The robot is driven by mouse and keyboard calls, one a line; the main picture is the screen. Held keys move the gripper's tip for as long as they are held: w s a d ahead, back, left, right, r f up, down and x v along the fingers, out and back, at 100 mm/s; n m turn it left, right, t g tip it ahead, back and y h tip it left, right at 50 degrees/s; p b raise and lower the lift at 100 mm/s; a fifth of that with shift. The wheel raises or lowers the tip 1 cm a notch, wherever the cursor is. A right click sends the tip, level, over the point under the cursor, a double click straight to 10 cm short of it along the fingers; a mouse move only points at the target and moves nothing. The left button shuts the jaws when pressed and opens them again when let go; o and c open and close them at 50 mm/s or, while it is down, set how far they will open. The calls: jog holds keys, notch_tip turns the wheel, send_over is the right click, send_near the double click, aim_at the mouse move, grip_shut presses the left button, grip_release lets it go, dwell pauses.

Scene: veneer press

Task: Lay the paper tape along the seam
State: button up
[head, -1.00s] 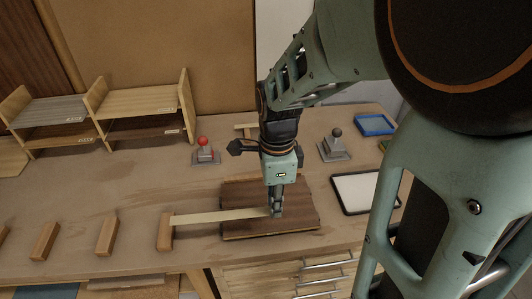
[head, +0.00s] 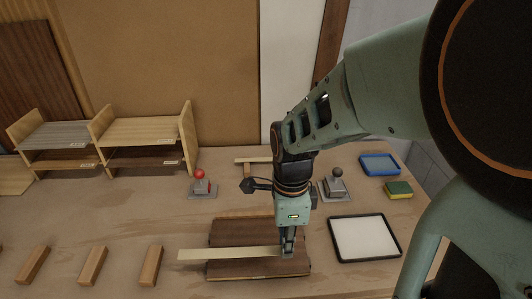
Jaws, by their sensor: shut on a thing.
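The pale paper tape (head: 225,253) runs left to right across the dark veneer panel (head: 262,235). Its left end sticks out past the panel's left edge, clear of the wooden blocks. My gripper (head: 288,250) points down near the panel's right side and is shut on the tape's right end. The seam cannot be made out; the tape and my gripper cover part of the panel. I cannot tell whether the tape touches the panel.
Wooden blocks (head: 150,266) stand at the left front. A white pad with a black frame (head: 365,238) lies right of the panel. Behind are a red-knobbed lever (head: 200,186), a dark-knobbed lever (head: 336,185), a blue tray (head: 380,164), a sponge (head: 398,189) and veneer shelves (head: 140,130).

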jog(key=w+d+f, duration=0.3)
jog(key=w, duration=0.2)
jog(key=b, duration=0.5)
send_over(300, 242)
jog(key=f, duration=0.5)
jog(key=shift+s+a+f, duration=0.2)
jog(key=shift+s+f, duration=0.1)
jog(key=shift+f, duration=0.1)
jog(key=shift+w+d+f+b, duration=0.15)
jog(key=shift+f+b, duration=0.1)
jog(key=shift+b, duration=0.2)
jog(key=shift+w+f+b, duration=0.15)
jog(key=shift+f+b, duration=1.1)
jog(key=shift+f, duration=0.35)
jog(key=shift+f, duration=0.45)
jog(key=shift+o, duration=1.3)
jog(key=o, duration=0.4)
